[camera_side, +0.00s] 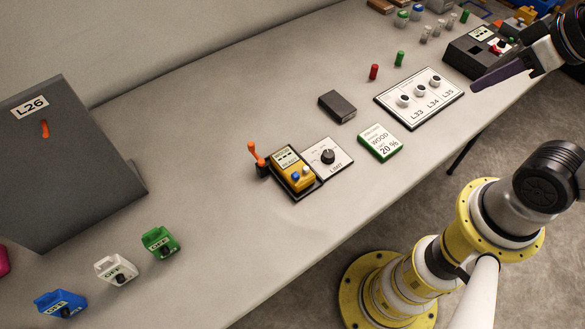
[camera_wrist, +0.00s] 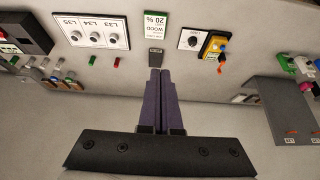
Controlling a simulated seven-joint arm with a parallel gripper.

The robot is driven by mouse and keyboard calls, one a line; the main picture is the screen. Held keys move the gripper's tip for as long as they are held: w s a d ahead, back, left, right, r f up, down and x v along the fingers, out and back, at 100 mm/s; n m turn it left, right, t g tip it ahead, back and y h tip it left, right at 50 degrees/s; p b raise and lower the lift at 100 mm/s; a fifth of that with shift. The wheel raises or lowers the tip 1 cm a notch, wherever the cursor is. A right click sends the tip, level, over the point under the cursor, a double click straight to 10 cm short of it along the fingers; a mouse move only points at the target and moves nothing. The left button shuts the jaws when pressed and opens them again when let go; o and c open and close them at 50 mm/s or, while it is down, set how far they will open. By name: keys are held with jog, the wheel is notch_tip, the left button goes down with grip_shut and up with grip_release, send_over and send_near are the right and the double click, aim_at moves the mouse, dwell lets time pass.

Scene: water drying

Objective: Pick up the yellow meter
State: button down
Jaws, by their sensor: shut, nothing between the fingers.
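The yellow meter (camera_side: 298,177) sits in a dark holder near the middle of the table in the side view, with an orange lever at its left. It has a display, a blue button and a white button. In the wrist view the yellow meter (camera_wrist: 214,46) is small, at upper right of the fingers. My gripper (camera_side: 476,88) is at the right of the side view, well apart from the meter. In the wrist view my gripper (camera_wrist: 160,72) shows its purple fingers together with nothing between them.
The limit dial panel (camera_side: 327,157) is beside the meter. A green-and-white wood card (camera_side: 381,142), a dark block (camera_side: 337,107) and a three-knob panel (camera_side: 419,98) lie to the right. A large grey L26 box (camera_side: 75,150) stands at left.

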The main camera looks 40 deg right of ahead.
jog(key=c, duration=1.5)
grip_release()
jog(key=shift+c, duration=0.2)
jog(key=o, duration=1.5)
jog(key=shift+o, duration=0.2)
